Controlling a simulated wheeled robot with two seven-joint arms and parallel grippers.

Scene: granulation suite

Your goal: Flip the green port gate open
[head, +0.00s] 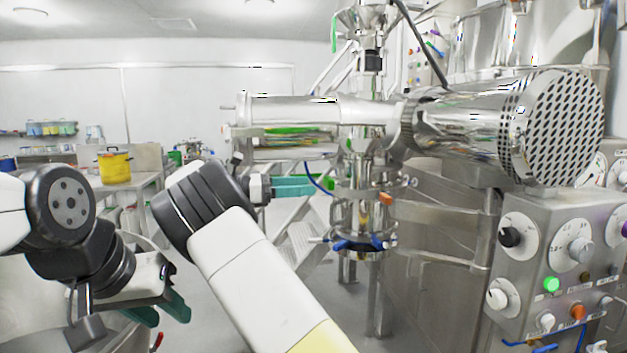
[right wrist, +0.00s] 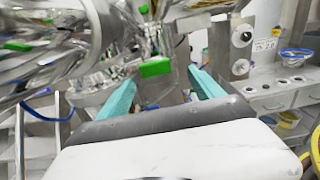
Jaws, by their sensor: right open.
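The green port gate shows as a small bright green block (right wrist: 155,68) in the right wrist view, ahead of my right gripper (right wrist: 162,88) and between the lines of its two teal fingers. In the head view a sliver of green (head: 331,183) shows at the tips of my right gripper (head: 328,186), largely hidden by the fingers. My right gripper is open, with nothing seen held; I cannot tell whether it touches the gate. My left gripper (head: 161,312) hangs low at the left, its teal fingers apart and empty, away from the machine.
A steel horizontal cylinder (head: 290,109) runs above my right gripper. A control panel (head: 550,240) with dials and buttons stands at the right. A steel column with blue clamps (head: 360,243) stands just beyond the gripper. A yellow pot (head: 115,166) sits on a bench behind left.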

